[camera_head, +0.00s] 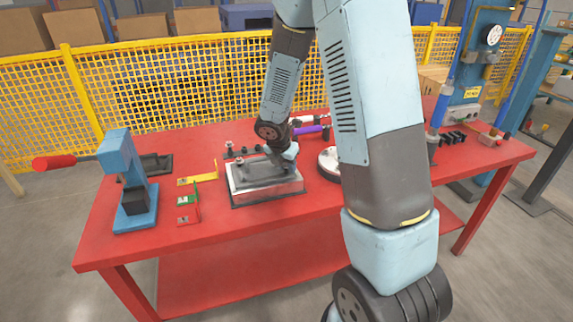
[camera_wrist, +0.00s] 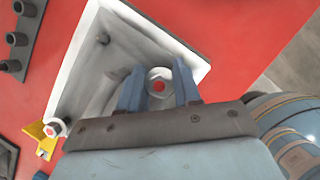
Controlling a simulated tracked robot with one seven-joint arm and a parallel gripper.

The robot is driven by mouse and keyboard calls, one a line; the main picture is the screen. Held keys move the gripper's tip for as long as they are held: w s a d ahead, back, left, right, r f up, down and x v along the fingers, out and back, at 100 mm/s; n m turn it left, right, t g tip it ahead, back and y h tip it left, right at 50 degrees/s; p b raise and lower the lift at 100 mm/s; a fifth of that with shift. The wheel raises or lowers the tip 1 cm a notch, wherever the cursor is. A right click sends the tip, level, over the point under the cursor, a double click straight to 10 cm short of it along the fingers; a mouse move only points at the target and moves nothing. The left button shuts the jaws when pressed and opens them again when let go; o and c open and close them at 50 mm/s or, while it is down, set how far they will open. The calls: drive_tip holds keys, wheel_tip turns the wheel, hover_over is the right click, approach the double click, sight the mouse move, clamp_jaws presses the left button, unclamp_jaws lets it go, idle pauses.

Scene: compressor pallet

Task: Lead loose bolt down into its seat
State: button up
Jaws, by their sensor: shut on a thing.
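The loose bolt (camera_wrist: 159,83), with a pale head and a red centre, sits between the two fingers of my gripper (camera_wrist: 159,88) in the wrist view. My gripper is shut on it, over one end of a grey metal compressor block (camera_wrist: 85,92). The block also shows in the head view (camera_head: 265,185), on the red table, with my gripper (camera_head: 284,160) at its right end. The bolt's shank and its seat are hidden below the head, so I cannot tell how deep it sits.
A blue press with a red handle (camera_head: 118,160) stands at the table's left. Small yellow, green and red brackets (camera_head: 188,202) lie left of the block. A dark bolt rack (camera_wrist: 18,40) and a round metal part (camera_head: 329,160) are near it. The red table front (camera_head: 240,218) is clear.

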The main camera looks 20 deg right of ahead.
idle(0.4)
drive_tip(key=o, duration=1.1)
drive_tip(key=shift+c, duration=0.2)
drive_tip(key=v, duration=1.3)
drive_tip(key=shift+r, duration=0.3)
drive_tip(key=shift+s+a, duration=0.15)
drive_tip(key=s+d+r+m+y, duration=0.1)
drive_tip(key=s+r+m, duration=0.4)
drive_tip(key=s+m, duration=0.3)
drive_tip(key=s+d+r+m+t+y, duration=0.1)
drive_tip(key=s+r+m, duration=0.4)
drive_tip(key=s+m, duration=0.3)
drive_tip(key=s+d+r+m+t+y, duration=0.1)
drive_tip(key=s+r+m, duration=0.4)
drive_tip(key=s+m, duration=0.3)
drive_tip(key=m, duration=0.2)
drive_tip(key=shift+s+d+r+m, duration=0.25)
drive_tip(key=shift+r+m, duration=0.15)
